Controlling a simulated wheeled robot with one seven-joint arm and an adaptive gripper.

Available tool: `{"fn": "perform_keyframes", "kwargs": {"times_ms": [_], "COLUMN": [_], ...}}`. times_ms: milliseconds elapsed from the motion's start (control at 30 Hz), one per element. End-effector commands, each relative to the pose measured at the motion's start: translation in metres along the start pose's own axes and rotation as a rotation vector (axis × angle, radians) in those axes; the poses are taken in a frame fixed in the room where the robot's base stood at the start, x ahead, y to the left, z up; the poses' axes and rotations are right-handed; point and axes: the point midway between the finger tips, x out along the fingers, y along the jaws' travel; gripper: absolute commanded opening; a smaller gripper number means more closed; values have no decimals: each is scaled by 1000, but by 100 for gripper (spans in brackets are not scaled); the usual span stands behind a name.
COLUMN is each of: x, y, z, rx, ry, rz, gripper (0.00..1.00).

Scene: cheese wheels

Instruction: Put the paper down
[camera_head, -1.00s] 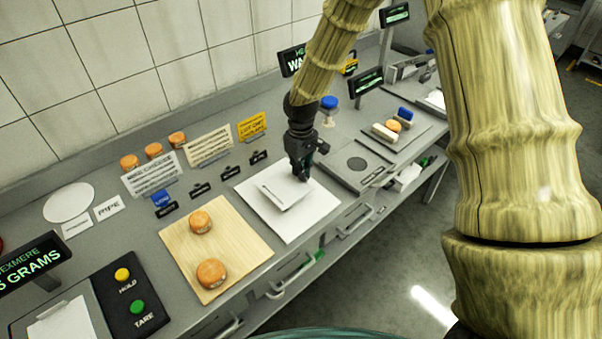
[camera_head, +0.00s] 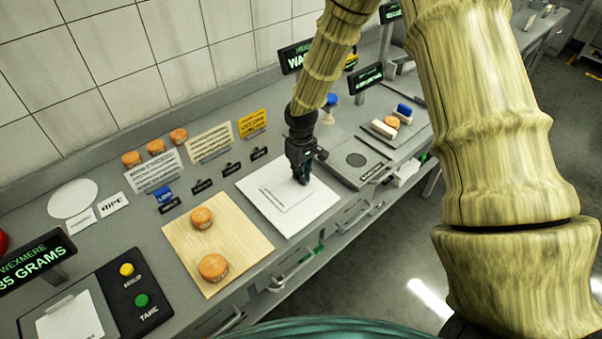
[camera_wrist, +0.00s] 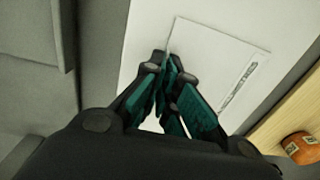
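The paper (camera_head: 288,194), a thin white sheet with a dark printed line along one side, lies flat or nearly flat on a larger white mat (camera_head: 262,187). It also shows in the wrist view (camera_wrist: 215,62). My gripper (camera_head: 303,180) points down at the paper's right edge in the head view. In the wrist view its teal-lined fingers (camera_wrist: 169,66) are closed together on the paper's edge. The fingers hide that edge, and I cannot tell whether the sheet touches the mat everywhere.
A wooden board (camera_head: 232,238) with two orange cheese wheels stands left of the mat. A scale with another white sheet (camera_head: 68,319) is at the lower left. Small label holders (camera_head: 231,169) stand behind.

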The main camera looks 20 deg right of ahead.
Motion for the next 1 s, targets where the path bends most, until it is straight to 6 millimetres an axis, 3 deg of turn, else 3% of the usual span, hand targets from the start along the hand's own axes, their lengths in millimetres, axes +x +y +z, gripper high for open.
{"fn": "perform_keyframes", "kwargs": {"times_ms": [33,133,167,633,1000], "x": [0,0,0,-8,-50], "y": [0,0,0,0,0], "z": [0,0,0,-1,-1], "rx": [0,0,0,0,1], "ry": [0,0,0,2,3], "rz": [0,0,0,0,0], "gripper": [8,26,27,27,27]}}
